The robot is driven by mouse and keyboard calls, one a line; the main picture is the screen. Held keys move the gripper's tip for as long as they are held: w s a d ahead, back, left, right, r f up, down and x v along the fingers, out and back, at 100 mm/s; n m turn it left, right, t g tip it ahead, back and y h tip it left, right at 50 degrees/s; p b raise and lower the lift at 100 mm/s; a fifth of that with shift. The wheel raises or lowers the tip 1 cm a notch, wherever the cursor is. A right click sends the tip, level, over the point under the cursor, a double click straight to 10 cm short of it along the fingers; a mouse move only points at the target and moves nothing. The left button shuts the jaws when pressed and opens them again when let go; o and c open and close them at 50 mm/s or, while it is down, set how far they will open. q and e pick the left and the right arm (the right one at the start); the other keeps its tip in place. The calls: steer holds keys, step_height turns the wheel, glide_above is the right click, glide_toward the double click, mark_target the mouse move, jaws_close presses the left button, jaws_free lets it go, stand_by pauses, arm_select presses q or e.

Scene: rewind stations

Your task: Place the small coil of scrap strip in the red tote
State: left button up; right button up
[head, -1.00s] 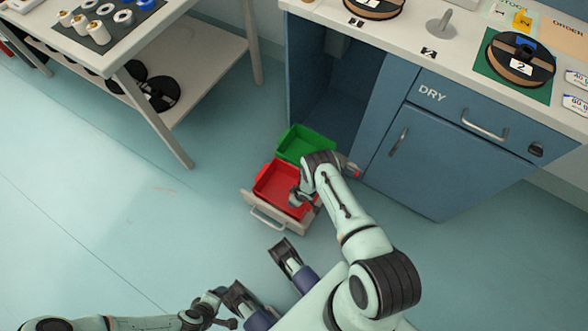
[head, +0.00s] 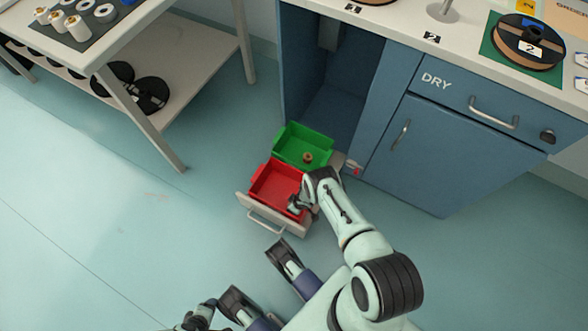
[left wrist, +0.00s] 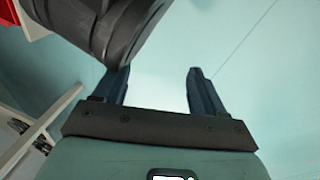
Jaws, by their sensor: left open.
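The small coil (head: 308,157) is a small brown ring with a dark centre. In the head view it shows inside the green tote (head: 290,138), near its front right corner. The red tote (head: 270,184) stands in front of the green one, and no coil shows in its visible part. My right gripper (head: 296,204) is low at the red tote's right side; its fingers are too small and hidden to read. My left gripper (left wrist: 157,74) is open and empty in the left wrist view, over bare floor. Its arm shows only at the head view's bottom edge.
A work table (head: 150,40) with a lower shelf of black reels stands at left. The floor between is clear.

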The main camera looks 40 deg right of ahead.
steer(key=shift+f, duration=0.1)
steer(key=o, duration=1.1)
arm_select(q)
steer(key=shift+s+f, duration=0.2)
steer(key=shift+s, duration=0.05)
arm_select(e)
steer(key=p+v, duration=0.2)
steer(key=v, duration=0.1)
steer(key=shift+r, duration=0.2)
arm_select(q)
step_height(320, 180, up, 6)
steer(key=w+d+f+p, duration=0.1)
steer(key=w, duration=0.1)
arm_select(e)
steer(key=shift+v, duration=0.8)
arm_select(q)
steer(key=s+d+r+g+h+p, duration=0.1)
steer(key=s+d+r+p, duration=0.2)
steer(key=s, duration=0.3)
steer(key=shift+s+d+r+m+p, duration=0.4)
steer(key=shift+r+p, duration=0.15)
steer(key=shift+r, duration=0.3)
arm_select(e)
steer(key=v, duration=0.7)
steer(key=shift+r, duration=0.15)
